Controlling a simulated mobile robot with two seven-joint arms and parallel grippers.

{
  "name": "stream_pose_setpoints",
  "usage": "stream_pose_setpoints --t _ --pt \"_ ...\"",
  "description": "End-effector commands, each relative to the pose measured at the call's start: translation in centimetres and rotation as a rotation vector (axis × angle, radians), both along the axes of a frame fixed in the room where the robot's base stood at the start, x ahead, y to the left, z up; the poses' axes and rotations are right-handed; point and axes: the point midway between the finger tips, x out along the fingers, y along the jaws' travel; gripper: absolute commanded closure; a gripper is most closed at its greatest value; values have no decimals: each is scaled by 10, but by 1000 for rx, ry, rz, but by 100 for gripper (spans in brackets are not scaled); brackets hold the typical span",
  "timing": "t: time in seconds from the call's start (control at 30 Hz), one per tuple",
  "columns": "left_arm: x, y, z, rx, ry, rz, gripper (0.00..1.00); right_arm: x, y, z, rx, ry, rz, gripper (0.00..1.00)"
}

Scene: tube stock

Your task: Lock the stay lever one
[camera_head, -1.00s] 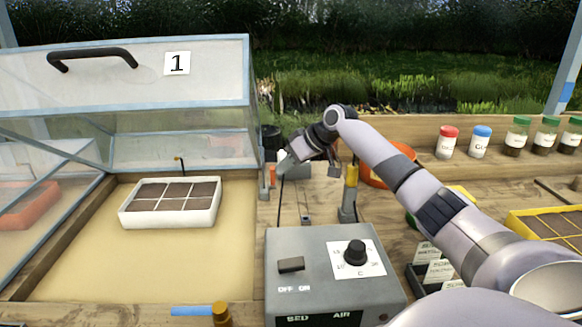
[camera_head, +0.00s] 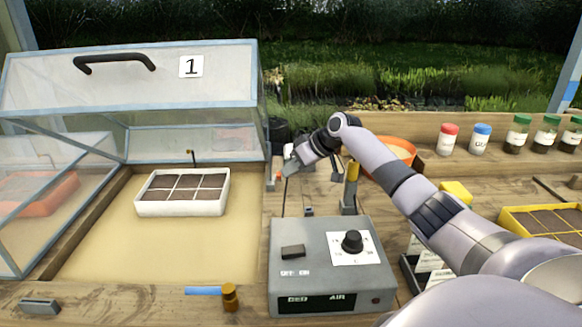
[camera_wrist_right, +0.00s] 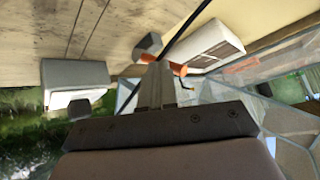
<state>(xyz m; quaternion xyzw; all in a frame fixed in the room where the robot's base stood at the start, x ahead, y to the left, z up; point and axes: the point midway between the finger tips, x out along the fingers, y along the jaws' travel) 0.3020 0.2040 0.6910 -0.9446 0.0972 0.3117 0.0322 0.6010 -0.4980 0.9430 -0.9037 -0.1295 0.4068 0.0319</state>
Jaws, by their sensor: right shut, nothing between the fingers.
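Cold frame one (camera_head: 133,103), with a sloped glass lid marked 1, stands raised at the left. Beside its right edge is a small orange-and-grey fitting (camera_head: 278,174), which looks like the stay lever; my arm partly crowds it. My right gripper (camera_head: 289,168) is at this fitting, its fingers shut and empty. In the right wrist view the closed fingers (camera_wrist_right: 157,84) lie against or just in front of the orange part (camera_wrist_right: 178,69), with a grey block end (camera_wrist_right: 149,43) beyond. I cannot tell whether they touch. My left gripper is not in view.
A grey control box (camera_head: 330,255) stands in front of the gripper, with a yellow-topped post (camera_head: 351,172) behind it. A white seed tray (camera_head: 182,206) sits inside the frame.

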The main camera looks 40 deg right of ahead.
Motion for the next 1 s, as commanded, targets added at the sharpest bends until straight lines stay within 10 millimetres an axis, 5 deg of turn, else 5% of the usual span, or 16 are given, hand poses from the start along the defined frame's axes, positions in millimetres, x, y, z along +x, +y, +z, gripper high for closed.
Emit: stream_pose_setpoints --t 1.0 --pt "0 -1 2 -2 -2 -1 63 12 -9 4 0 3 1 100"
